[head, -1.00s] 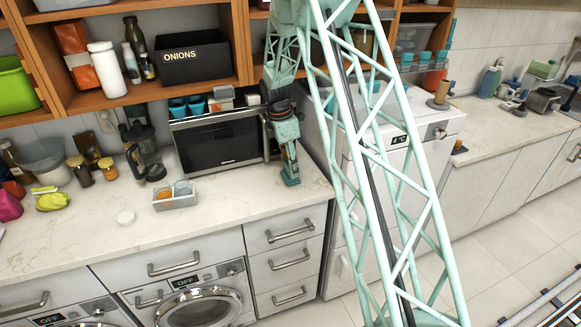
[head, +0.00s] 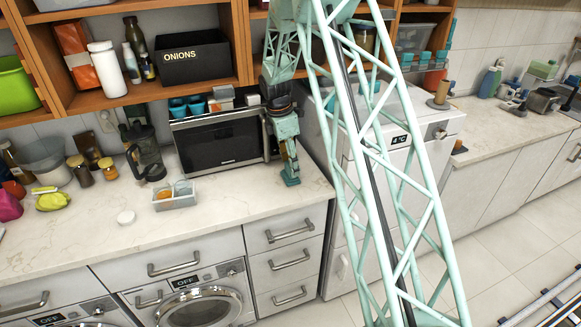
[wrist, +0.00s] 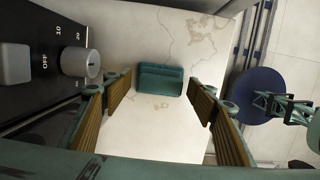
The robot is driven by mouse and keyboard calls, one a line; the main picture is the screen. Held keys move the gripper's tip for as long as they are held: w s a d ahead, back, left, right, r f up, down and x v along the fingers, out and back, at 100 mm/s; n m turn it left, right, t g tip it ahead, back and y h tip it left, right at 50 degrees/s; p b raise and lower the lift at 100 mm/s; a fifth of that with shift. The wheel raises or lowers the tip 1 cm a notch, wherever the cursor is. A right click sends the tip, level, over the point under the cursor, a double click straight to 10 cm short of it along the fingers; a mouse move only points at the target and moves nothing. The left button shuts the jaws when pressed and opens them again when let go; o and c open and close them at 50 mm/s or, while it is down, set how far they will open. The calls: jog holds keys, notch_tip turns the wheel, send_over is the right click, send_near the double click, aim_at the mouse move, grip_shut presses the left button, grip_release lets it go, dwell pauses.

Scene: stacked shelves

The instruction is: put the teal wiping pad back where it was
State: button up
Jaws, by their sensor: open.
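The teal wiping pad (wrist: 160,80) lies on the pale marble counter (wrist: 165,140) in the wrist view. It is a small block, seen beyond and between my fingertips. My gripper (wrist: 160,98) is open, with one brown-padded finger on each side and nothing held between them. In the head view my gripper (head: 290,180) points down at the counter's right end, just right of the microwave. The pad cannot be told apart from the gripper there. I cannot tell the exact gap between the fingertips and the pad.
The microwave (head: 220,142) stands close to the gripper's left; its knob (wrist: 80,63) shows in the wrist view. The white fridge (head: 385,150) is to the right. A divided white tray (head: 175,202) sits at left. The counter's front is mostly clear.

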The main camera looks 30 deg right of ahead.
aim_at(286, 175)
notch_tip(286, 175, up, 10)
jog(key=a, duration=0.1)
jog(key=shift+a+r, duration=0.25)
jog(key=shift+a, duration=0.05)
dwell(0.8)
